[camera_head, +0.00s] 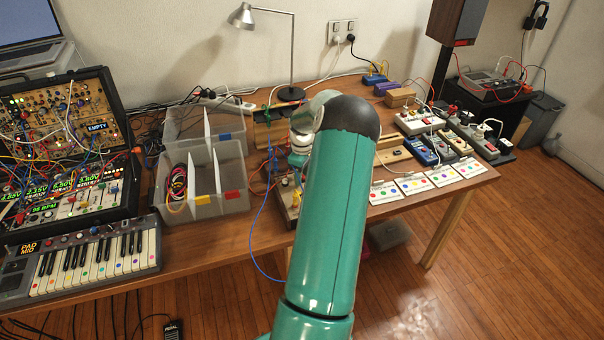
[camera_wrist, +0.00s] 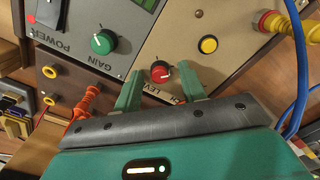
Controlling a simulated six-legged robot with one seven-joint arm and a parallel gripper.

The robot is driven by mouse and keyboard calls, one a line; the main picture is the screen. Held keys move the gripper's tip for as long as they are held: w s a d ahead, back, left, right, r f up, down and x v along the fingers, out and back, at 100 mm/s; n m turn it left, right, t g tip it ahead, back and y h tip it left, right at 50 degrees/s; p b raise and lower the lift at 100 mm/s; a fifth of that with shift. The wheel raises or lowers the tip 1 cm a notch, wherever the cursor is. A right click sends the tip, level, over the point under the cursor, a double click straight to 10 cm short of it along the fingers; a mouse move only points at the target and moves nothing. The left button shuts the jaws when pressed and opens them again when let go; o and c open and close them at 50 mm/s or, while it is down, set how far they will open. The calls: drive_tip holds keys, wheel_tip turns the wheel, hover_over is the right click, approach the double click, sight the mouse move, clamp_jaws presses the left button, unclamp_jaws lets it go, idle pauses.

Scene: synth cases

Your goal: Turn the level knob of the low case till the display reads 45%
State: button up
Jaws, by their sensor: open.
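In the wrist view the red level knob (camera_wrist: 161,72), with a white pointer line, sits on a beige panel, the low case (camera_wrist: 225,72). The label beside it is partly covered by my gripper. My gripper (camera_wrist: 160,78) is open, with one finger on each side of the red knob. I cannot tell whether the fingers touch it. A green-lit display (camera_wrist: 149,4) is cut off at the top edge, on the neighbouring grey panel; no reading shows. In the head view my arm hides the gripper and most of the low case (camera_head: 285,212).
A green gain knob (camera_wrist: 103,42) sits left of the red knob and a yellow button (camera_wrist: 208,44) right of it. Blue cables (camera_wrist: 301,65) hang at the right. An orange plug (camera_wrist: 88,98) is at the left. Grey bins (camera_head: 222,204) stand beside my arm.

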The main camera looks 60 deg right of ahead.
clamp_jaws()
drive_tip(key=shift+m, duration=0.3)
drive_tip(key=m, duration=1.3)
idle(0.5)
unclamp_jaws()
drive_tip(key=shift+r, duration=0.1)
